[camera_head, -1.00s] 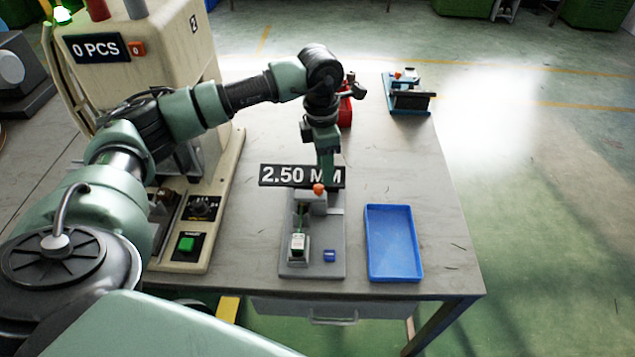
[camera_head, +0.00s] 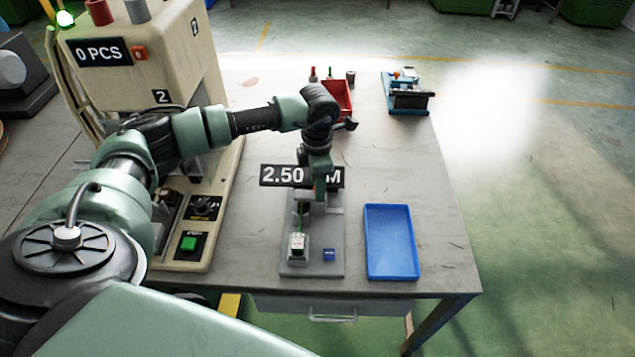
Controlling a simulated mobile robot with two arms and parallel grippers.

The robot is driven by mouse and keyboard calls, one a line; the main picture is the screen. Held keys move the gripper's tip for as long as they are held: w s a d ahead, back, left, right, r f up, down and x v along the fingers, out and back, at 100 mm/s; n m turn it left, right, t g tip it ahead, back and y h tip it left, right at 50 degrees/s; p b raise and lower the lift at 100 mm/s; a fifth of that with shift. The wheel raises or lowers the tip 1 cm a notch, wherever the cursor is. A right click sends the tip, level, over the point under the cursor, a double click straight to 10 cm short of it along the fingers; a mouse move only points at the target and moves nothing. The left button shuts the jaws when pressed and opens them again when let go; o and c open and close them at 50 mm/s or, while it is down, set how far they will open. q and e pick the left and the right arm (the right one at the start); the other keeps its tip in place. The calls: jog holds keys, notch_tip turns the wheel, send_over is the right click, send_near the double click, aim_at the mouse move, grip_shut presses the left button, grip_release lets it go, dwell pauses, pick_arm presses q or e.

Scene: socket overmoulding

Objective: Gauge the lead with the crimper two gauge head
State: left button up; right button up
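The gauge head is a grey base plate (camera_head: 313,266) on the table, with a dark display (camera_head: 282,175) whose visible part reads "2.50" and "M". A green lead (camera_head: 301,210) runs along the fixture, with a pale block (camera_head: 298,244) at its front end. A small blue block (camera_head: 329,254) is at the plate's right front. My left gripper (camera_head: 319,190) points down over the back of the gauge, in front of the display. The gauge's orange knob is mostly hidden behind it. Its fingers are too small and overlapped to judge. My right gripper is out of view.
The beige crimper two (camera_head: 141,70) stands at left; its counter reads "0 PCS". An empty blue tray (camera_head: 391,263) lies right of the gauge. A red bin (camera_head: 338,98) and a blue fixture (camera_head: 408,100) stand at the back. The table's right part is clear.

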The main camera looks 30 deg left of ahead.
pick_arm(q)
grip_shut()
jog(key=shift+w+r, duration=0.1)
dwell(1.1)
